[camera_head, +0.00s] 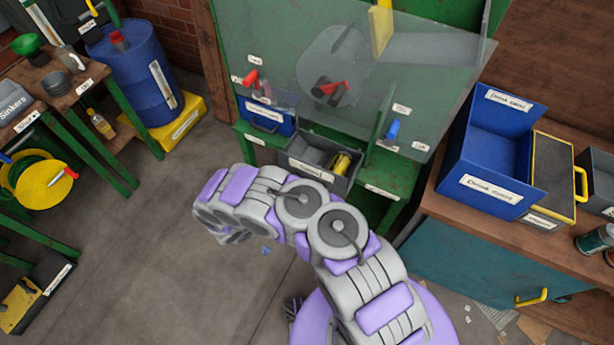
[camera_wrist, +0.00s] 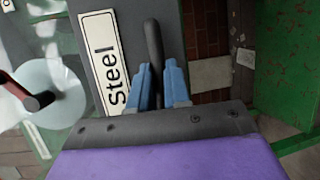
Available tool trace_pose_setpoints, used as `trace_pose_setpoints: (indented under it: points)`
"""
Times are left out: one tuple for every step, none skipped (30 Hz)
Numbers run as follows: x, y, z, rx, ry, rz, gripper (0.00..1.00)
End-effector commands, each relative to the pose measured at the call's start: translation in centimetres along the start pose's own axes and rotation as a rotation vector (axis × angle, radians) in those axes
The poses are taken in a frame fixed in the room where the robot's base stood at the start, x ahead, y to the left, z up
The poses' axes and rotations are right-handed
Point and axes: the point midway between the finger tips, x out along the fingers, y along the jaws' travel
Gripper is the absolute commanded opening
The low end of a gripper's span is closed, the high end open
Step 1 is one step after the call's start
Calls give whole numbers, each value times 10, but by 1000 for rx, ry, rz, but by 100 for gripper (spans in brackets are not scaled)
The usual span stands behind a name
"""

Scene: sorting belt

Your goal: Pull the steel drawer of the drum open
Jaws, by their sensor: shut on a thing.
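The steel drawer (camera_head: 345,186) is a grey bin low in the drum's green frame. It stands partly out, with a yellow can (camera_head: 341,164) inside. In the wrist view, its grey front (camera_wrist: 138,25) carries a white "Steel" label (camera_wrist: 104,62). The dark bar handle (camera_wrist: 154,48) passes between the blue fingertips of my gripper (camera_wrist: 158,85), which is shut on it. In the head view my own arm hides the gripper and the handle. The drum (camera_head: 335,65) sits behind a clear panel above the drawer.
A blue drawer (camera_head: 266,115) is left of the steel drawer. A wooden bench on the right holds a blue drink cans bin (camera_head: 491,190). A blue barrel (camera_head: 150,75) stands at back left.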

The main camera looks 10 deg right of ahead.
Motion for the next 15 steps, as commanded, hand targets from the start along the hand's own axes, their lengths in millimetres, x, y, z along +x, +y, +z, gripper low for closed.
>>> trace_pose_setpoints:
  points:
    - [-9,-4,4,-3,3,-9,0]
    - [-14,-5,6,-3,4,-10,0]
    - [-20,-6,10,-2,4,-11,0]
    - [-25,-7,12,-1,4,-13,0]
    - [-30,-8,14,-1,5,-13,0]
    - [-35,-10,16,0,5,-14,0]
    - [-39,-11,18,0,4,-15,0]
    - [-43,-12,20,0,4,-15,0]
    - [-47,-13,22,0,3,-15,0]
    - [-51,-14,23,0,3,-14,0]
    - [-54,-15,24,-1,3,-14,0]
    - [-57,-16,26,-1,1,-13,0]
    - [-59,-16,26,-1,1,-12,0]
    - [-60,-16,27,-1,0,-11,0]
    - [-62,-17,28,-2,-1,-10,0]
